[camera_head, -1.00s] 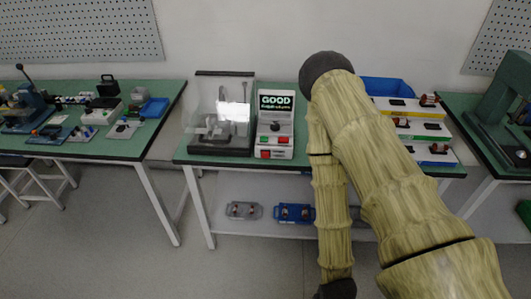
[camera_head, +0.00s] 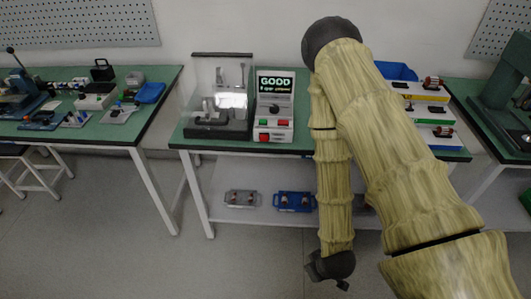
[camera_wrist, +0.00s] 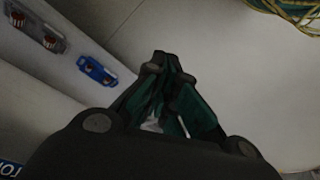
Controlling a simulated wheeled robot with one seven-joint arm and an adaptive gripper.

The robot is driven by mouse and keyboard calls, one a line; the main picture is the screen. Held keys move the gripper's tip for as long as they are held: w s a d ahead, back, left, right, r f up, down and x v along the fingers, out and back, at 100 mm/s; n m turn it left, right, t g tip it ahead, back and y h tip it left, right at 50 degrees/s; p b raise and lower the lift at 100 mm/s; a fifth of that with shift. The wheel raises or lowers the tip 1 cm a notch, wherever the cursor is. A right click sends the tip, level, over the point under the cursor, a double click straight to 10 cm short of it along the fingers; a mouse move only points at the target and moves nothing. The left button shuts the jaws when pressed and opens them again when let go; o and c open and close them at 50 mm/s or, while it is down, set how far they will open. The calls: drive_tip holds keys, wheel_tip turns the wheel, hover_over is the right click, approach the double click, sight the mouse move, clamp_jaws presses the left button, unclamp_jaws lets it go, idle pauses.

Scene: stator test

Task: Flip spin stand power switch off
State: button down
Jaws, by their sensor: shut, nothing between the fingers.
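The spin stand's control unit (camera_head: 273,108) stands on the middle green bench, with a lit screen reading GOOD, a dark round knob (camera_head: 274,109) and red and green buttons on its lower front. The clear-covered test fixture (camera_head: 222,97) stands at its left. I cannot tell which control is the power switch. My gripper (camera_head: 340,283) hangs low in front of the bench, below the bench top and well away from the unit. In the wrist view my gripper (camera_wrist: 165,85) is shut and empty, over the floor.
A lower shelf holds a grey fixture (camera_head: 240,198) and a blue fixture (camera_head: 294,201). My arm covers the bench right of the unit. White trays with motor parts (camera_head: 433,111) and a blue bin (camera_head: 397,71) lie further right. Floor in front is clear.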

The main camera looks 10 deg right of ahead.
drive_tip(key=w+a+r+n+t+y+b, duration=0.15)
drive_tip(key=w+n+t+b, duration=0.35)
drive_tip(key=w, duration=0.5)
drive_tip(key=w+d+r+n+t+y+b, duration=0.1)
drive_tip(key=w+r+n+t+b, duration=0.3)
drive_tip(key=w+b, duration=0.55)
drive_tip(key=w+a+r+n+t+y+b, duration=0.2)
drive_tip(key=w+r+n+t+y+b, duration=0.2)
drive_tip(key=w+r+n+y+b, duration=0.2)
drive_tip(key=shift+w+r+n+t+b, duration=0.3)
drive_tip(key=shift+w+r+n+b, duration=0.85)
drive_tip(key=shift+r+n+b, duration=1.75)
drive_tip(key=shift+a+f+n+p, duration=0.15)
drive_tip(key=shift+f+n+p, duration=0.1)
drive_tip(key=shift+n+p, duration=0.4)
